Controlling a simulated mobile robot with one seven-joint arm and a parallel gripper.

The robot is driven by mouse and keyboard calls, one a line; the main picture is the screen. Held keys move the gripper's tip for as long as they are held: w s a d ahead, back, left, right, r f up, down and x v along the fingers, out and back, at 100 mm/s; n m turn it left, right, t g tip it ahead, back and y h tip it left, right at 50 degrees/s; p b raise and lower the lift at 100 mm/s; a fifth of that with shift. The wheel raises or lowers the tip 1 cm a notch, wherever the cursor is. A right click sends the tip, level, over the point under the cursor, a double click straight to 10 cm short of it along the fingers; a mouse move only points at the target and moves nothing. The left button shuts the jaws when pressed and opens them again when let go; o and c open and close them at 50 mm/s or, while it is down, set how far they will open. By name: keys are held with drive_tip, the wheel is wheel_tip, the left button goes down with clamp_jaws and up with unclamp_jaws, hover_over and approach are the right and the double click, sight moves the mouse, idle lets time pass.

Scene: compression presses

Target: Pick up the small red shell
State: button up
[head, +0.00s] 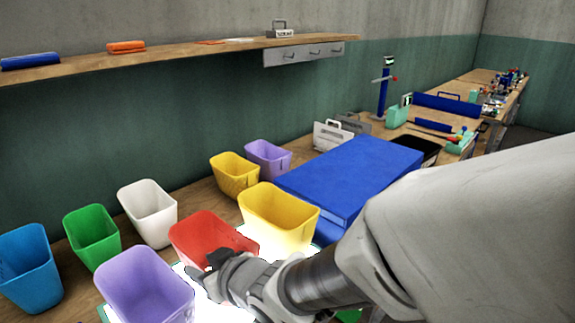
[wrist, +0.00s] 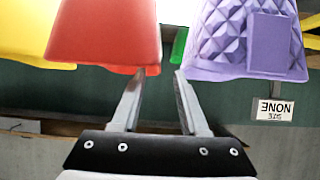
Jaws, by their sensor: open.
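The red shell (head: 196,232) is an open-topped red bin on the bench, among several bins of other colours. It also shows in the wrist view (wrist: 100,35), at the upper left. My gripper (head: 203,274) is at the near side of the red shell in the head view and hides part of its lower front. In the wrist view my gripper (wrist: 159,75) is open and empty, with its fingertips close to the red shell's right edge. I cannot tell whether a finger touches it.
A lilac bin (head: 145,285) stands close beside my gripper and shows in the wrist view (wrist: 217,38). Yellow (head: 280,220), white (head: 148,212), green (head: 92,237) and blue (head: 28,268) bins crowd the bench. A blue block (head: 355,172) lies to the right.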

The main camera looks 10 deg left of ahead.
sight(187, 263)
drive_tip(key=shift+r+b+x, duration=0.15)
drive_tip(key=shift+b+x, duration=0.05)
drive_tip(key=shift+x, duration=2.4)
drive_tip(key=shift+r+b+x, duration=0.1)
drive_tip(key=shift+b+x, duration=0.05)
drive_tip(key=shift+x, duration=2.45)
drive_tip(key=shift+w, duration=0.15)
clamp_jaws()
